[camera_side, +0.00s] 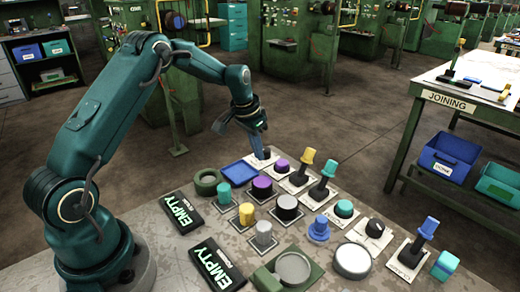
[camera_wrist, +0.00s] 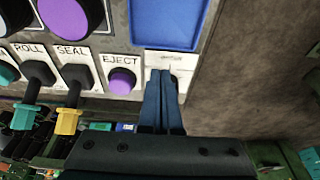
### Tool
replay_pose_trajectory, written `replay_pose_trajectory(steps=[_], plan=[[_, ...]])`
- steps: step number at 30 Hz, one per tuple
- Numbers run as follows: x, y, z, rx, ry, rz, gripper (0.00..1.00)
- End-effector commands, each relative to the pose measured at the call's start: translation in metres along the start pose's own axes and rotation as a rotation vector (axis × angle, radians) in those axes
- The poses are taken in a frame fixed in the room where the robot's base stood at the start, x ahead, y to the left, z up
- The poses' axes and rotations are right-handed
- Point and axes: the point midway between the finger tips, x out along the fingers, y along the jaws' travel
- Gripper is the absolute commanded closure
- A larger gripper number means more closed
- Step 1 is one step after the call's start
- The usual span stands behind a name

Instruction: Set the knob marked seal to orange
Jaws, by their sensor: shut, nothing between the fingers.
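The control marked SEAL is a black base (camera_wrist: 76,76) with a lever ending in a yellow tip (camera_wrist: 69,121), on a white plate between ROLL and EJECT in the wrist view. In the side view its yellow-tipped lever (camera_side: 301,168) stands up near the panel's far edge. I cannot make out an orange mark on its plate. My gripper (camera_wrist: 166,78) is shut and empty, over a small white plate to the right of EJECT, apart from the SEAL lever. The side view shows it low at the panel's far edge (camera_side: 262,155); fingertip contact is unclear.
The purple EJECT button (camera_wrist: 121,80) lies between my gripper and the SEAL lever. The teal-tipped ROLL lever (camera_side: 325,175) stands close by SEAL. A blue square (camera_side: 239,171) lies left of my gripper. Several knobs and buttons crowd the panel. Bare floor lies beyond its far edge.

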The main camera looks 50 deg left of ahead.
Motion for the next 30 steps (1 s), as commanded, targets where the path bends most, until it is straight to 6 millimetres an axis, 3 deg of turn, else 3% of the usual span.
replay_pose_trajectory(steps=[30], plan=[[0.0013,-0.0031,-0.0057,-0.001,0.002,0.000,1.00]])
